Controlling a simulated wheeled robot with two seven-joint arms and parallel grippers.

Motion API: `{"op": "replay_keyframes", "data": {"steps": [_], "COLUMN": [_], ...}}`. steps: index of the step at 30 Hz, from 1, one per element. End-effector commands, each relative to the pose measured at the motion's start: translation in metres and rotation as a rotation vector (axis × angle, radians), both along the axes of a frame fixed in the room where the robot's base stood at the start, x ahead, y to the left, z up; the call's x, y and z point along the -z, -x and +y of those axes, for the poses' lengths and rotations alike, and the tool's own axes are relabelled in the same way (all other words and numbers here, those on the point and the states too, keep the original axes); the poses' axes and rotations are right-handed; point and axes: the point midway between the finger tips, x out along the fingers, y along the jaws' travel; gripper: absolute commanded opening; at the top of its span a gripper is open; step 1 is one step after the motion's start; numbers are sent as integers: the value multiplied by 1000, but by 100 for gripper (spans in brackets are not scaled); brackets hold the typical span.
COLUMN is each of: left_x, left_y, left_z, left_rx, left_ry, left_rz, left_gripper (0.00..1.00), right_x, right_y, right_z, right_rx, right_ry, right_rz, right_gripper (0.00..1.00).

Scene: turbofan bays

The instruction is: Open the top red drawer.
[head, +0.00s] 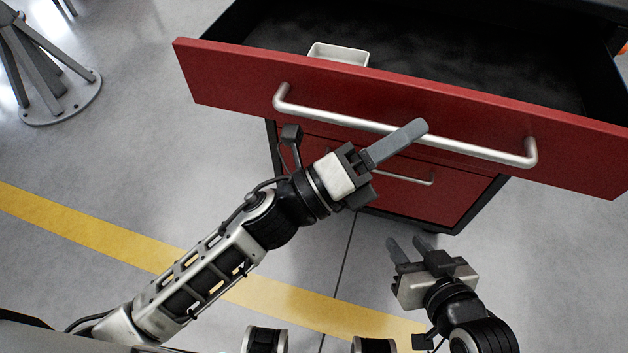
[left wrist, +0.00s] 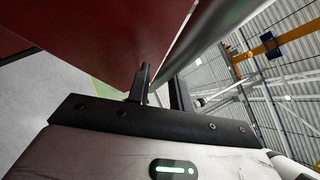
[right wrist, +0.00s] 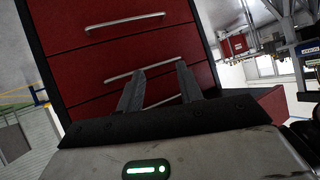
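The top red drawer (head: 330,94) is pulled well out of its cabinet in the head view, its dark inside showing. Its long silver bar handle (head: 480,150) runs across the front. My left gripper (head: 400,143) is at the middle of this handle; one finger covers part of the bar.
A small white tray (head: 338,54) sits inside the open drawer. Lower red drawers (head: 410,205) with silver handles look shut. A grey stand (head: 50,75) is at the upper left. The floor with a yellow stripe (head: 95,236) is clear on the left.

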Motion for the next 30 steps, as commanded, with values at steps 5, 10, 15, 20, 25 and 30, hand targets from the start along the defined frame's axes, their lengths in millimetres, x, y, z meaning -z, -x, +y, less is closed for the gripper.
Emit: {"op": "replay_keyframes", "data": {"steps": [5, 10, 15, 20, 25, 30], "left_x": [19, 36, 50, 57, 59, 58], "left_y": [17, 35, 51, 61, 65, 65], "left_z": [31, 65, 95, 112, 120, 121], "left_rx": [-1, -2, 0, 0, 1, 1], "left_ry": [-4, -5, -5, -4, -2, -2], "left_rz": [3, 3, 3, 1, -2, -2], "left_gripper": [22, 22, 22, 22, 22, 22], "right_x": [6, 11, 13, 15, 15, 13], "right_y": [-1, -2, -1, 0, 0, 0], "right_z": [0, 0, 1, 1, 1, 2], "right_rx": [-2, -4, -8, -10, -11, -12], "right_ry": [3, 5, 6, 6, 6, 6], "right_rz": [-11, -24, -32, -35, -37, -39], "right_gripper": [36, 36, 36, 36, 36, 36]}}
